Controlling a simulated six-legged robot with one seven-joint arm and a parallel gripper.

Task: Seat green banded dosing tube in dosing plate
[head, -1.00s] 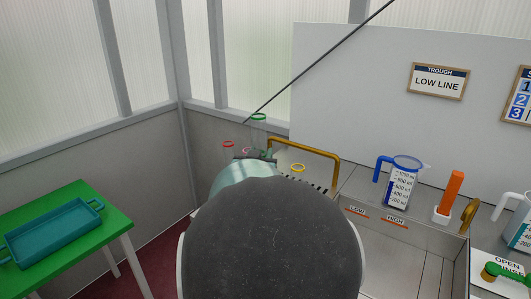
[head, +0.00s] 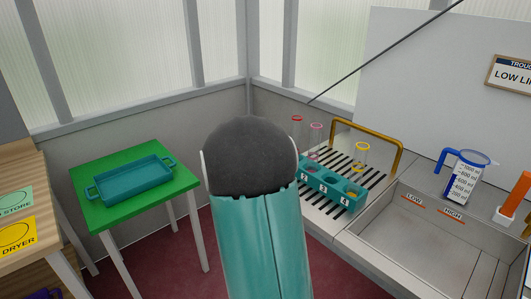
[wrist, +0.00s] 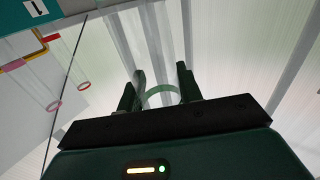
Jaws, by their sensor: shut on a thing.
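My gripper (wrist: 162,88) shows in the wrist view with its two dark fingers closed on the clear green banded dosing tube, whose green ring (wrist: 160,88) sits between them. In the head view my own arm hides the gripper and this tube. A teal numbered block (head: 357,207) stands on the slatted drainboard, with labels 2, 3 and 4 showing; whether it is the dosing plate I cannot tell. Clear tubes with red (head: 297,118), pink (head: 316,126) and yellow (head: 361,146) bands stand at it. Part of a teal piece marked 1 (wrist: 50,17) shows in the wrist view.
A brass rail (head: 375,131) runs behind the block. A steel trough (head: 430,245) and a blue-handled jug (head: 464,180) are to the right. A green table (head: 92,219) with a teal tray (head: 130,180) is at left, and a wooden shelf (head: 20,170) is at far left.

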